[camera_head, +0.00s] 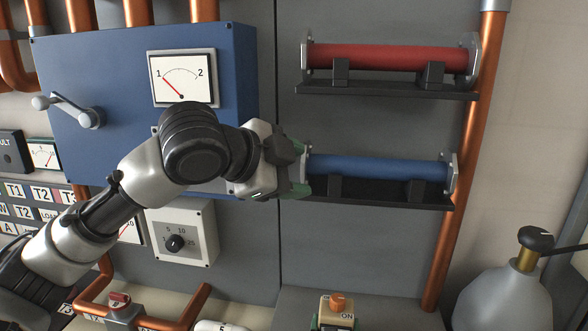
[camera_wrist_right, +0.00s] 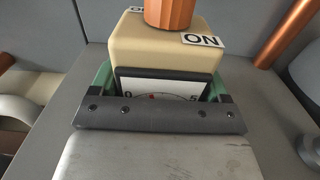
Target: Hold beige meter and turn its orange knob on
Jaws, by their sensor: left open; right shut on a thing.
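The beige meter (camera_head: 338,305) stands at the bottom centre of the head view, on a grey surface. Its orange knob (camera_head: 337,299) is on top, beside an ON label. In the right wrist view the meter (camera_wrist_right: 163,50) shows large, with the knob (camera_wrist_right: 170,12) cut off by the top edge and the ON label on the right. My right gripper (camera_wrist_right: 160,88) is shut on the meter, a green finger at each side; its bar hides the lower dial. My left gripper (camera_head: 297,168) is open, well above the meter, near the left end of the blue cylinder.
The blue cylinder (camera_head: 375,168) and a red cylinder (camera_head: 390,58) sit on wall shelves. A blue panel (camera_head: 110,60) with a dial and lever is at left, a grey knob box (camera_head: 180,232) below it. A copper pipe (camera_head: 462,170) and a grey bottle (camera_head: 505,300) stand right.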

